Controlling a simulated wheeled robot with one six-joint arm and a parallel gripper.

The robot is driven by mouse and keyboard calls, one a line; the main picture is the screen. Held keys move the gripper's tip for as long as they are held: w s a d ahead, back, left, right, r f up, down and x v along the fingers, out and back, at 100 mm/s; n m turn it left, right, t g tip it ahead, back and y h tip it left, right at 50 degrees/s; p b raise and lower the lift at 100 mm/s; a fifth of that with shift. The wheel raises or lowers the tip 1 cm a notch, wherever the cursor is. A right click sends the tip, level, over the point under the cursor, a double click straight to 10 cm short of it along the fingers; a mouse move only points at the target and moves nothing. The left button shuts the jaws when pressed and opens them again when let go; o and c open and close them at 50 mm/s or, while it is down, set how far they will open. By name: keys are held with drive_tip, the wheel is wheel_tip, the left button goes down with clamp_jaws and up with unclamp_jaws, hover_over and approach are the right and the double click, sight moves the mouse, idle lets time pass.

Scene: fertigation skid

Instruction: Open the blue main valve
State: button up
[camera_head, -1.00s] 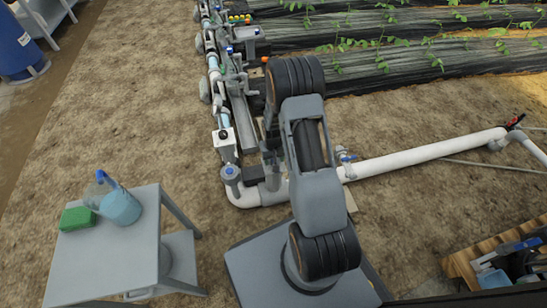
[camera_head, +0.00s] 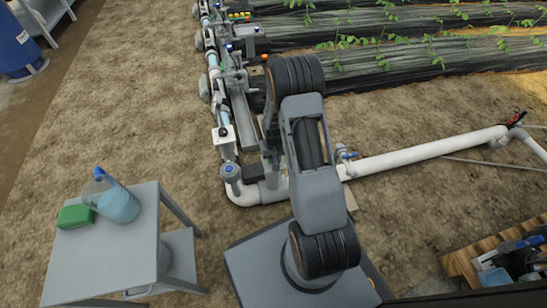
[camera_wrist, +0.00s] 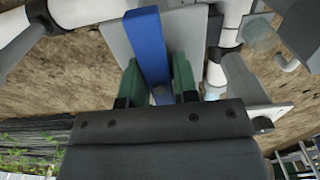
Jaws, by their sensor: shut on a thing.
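In the wrist view, the blue main valve's lever (camera_wrist: 147,45) is a long flat blue bar in front of a grey plate. It runs from the top edge down between the two green fingertips of my gripper (camera_wrist: 158,85). The fingers are closed around the lever, one on each side. The lever's lower end is close to the dark gripper body. The valve body behind the lever is mostly hidden. In the head view my arm covers most of the gripper and this lever.
A white pipe (camera_head: 425,153) runs right from the skid, with a small blue-handled valve (camera_head: 345,154) on it. Bare soil lies left of the pipes.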

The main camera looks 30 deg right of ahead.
drive_tip(key=n, duration=1)
drive_tip(key=shift+p, duration=0.3)
drive_tip(key=n, duration=0.5)
drive_tip(key=shift+o, duration=0.2)
drive_tip(key=n, duration=0.4)
drive_tip(key=o, duration=0.9)
drive_tip(key=shift+o, duration=0.2)
drive_tip(key=shift+r, duration=0.1)
wheel_tip(320, 180, up, 10)
drive_tip(key=p, duration=0.8)
